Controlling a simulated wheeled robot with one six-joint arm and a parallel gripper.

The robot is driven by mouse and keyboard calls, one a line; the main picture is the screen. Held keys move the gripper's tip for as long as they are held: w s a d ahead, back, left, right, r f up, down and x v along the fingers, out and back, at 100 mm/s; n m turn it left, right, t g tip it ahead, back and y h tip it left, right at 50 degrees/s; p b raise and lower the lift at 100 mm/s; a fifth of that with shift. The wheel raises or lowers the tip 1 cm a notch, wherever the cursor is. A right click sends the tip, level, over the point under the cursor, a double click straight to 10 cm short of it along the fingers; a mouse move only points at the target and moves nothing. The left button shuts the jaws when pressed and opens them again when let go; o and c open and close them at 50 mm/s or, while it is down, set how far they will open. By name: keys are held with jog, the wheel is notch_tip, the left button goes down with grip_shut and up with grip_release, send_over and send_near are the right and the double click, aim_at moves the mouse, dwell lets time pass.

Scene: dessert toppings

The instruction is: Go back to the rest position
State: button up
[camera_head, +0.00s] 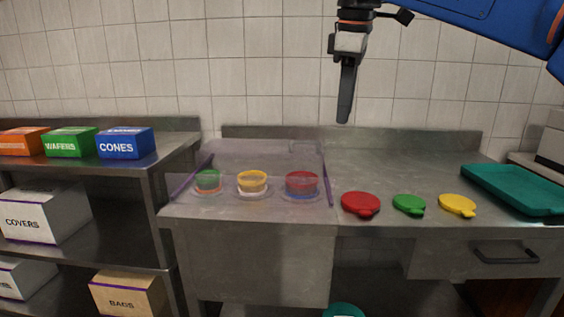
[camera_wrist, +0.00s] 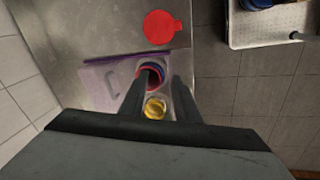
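My gripper (camera_head: 344,118) hangs in the air above the back of the steel counter (camera_head: 400,160), pointing down, with nothing near its tips. In the head view the fingers overlap and look like one. In the wrist view my gripper (camera_wrist: 164,78) has two dark fingers spread apart with empty space between them. The clear case (camera_head: 265,152) on the counter holds three cups: green (camera_head: 208,179), yellow (camera_head: 252,182) and red (camera_head: 301,183). The red cup (camera_wrist: 150,75) and yellow cup (camera_wrist: 154,107) show far below the fingers in the wrist view.
Red (camera_head: 360,203), green (camera_head: 408,204) and yellow (camera_head: 457,204) lids lie along the counter's front. A teal tray (camera_head: 515,188) is at the right. A shelf at left carries wafers (camera_head: 70,143) and cones (camera_head: 126,143) boxes. The air around my gripper is clear.

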jog(key=s+d+f+m, duration=0.4)
jog(key=s+f, duration=0.3)
jog(key=f, duration=0.5)
jog(key=s+d+f+m+t, duration=0.1)
jog(key=s+d+f+m, duration=0.4)
jog(key=f, duration=0.8)
jog(key=s+d+f+m+t, duration=0.1)
jog(key=s+d+f+m, duration=0.3)
jog(key=s+f, duration=0.6)
notch_tip(320, 180, down, 4)
jog(key=d, duration=0.2)
jog(key=shift+s+d+r+m, duration=0.25)
jog(key=shift+s+d+m, duration=0.05)
jog(key=shift+d+m, duration=0.1)
